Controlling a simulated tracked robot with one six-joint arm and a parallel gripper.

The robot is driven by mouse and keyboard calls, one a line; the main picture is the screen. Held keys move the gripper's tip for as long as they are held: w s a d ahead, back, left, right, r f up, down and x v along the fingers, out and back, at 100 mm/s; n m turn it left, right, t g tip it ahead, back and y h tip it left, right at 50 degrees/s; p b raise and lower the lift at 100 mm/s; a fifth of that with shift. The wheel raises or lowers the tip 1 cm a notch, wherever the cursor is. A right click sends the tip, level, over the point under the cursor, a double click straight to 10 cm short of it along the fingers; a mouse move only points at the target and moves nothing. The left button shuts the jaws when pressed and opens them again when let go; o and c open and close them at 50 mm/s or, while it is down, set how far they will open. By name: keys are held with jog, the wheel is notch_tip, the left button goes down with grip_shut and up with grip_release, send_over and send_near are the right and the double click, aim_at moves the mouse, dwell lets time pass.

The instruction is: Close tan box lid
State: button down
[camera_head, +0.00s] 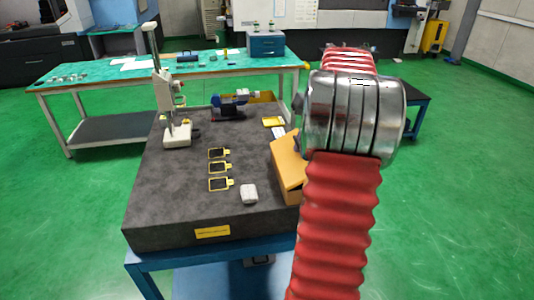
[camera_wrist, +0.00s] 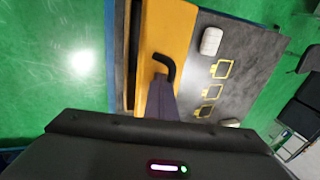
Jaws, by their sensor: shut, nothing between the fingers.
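The tan box (camera_head: 291,191) stands at the right edge of the dark stone slab, partly hidden behind my arm in the head view. Its orange-tan lid (camera_head: 286,158) looks tilted, with a dark gap below its near edge. In the wrist view the lid (camera_wrist: 175,30) is a broad orange panel, with a dark strip along its left side. My gripper (camera_wrist: 160,80) is shut and empty, its dark fingers over the orange panel. A black hooked shape shows at the fingertips; I cannot tell whether they touch the lid.
The stone slab (camera_head: 165,215) carries a white block (camera_head: 249,193), several yellow-framed pieces (camera_head: 218,167) and a white upright instrument (camera_head: 176,131). A blue device (camera_head: 232,104) lies behind. A green-topped bench (camera_head: 110,73) stands farther back. Green floor is open at right.

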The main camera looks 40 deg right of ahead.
jog(key=c, duration=2.4)
grip_release()
jog(key=shift+s+d+f+g, duration=0.15)
jog(key=shift+s+d+f, duration=0.15)
jog(key=shift+f, duration=0.25)
jog(key=shift+s+d+f+g, duration=0.1)
jog(key=shift+s+d+f, duration=0.15)
jog(key=shift+f, duration=0.25)
jog(key=shift+s+d+f+g, duration=0.15)
jog(key=shift+s+d+f, duration=0.15)
jog(key=shift+f, duration=0.25)
jog(key=shift+o, duration=0.2)
jog(key=shift+r, duration=0.1)
jog(key=shift+o, duration=0.2)
jog(key=shift+w+d+r, duration=0.1)
jog(key=shift+w+r, duration=0.15)
jog(key=shift+r, duration=1.15)
jog(key=shift+w+d+r, duration=0.1)
jog(key=shift+w+r, duration=0.1)
jog(key=shift+r, duration=1.2)
jog(key=o, duration=0.4)
jog(key=shift+s+r, duration=0.3)
jog(key=shift+r, duration=0.05)
jog(key=shift+w+a+r, duration=0.1)
jog(key=shift+a+r, duration=0.1)
jog(key=shift+r, duration=0.3)
jog(key=shift+w+a, duration=0.1)
jog(key=shift+a, duration=0.05)
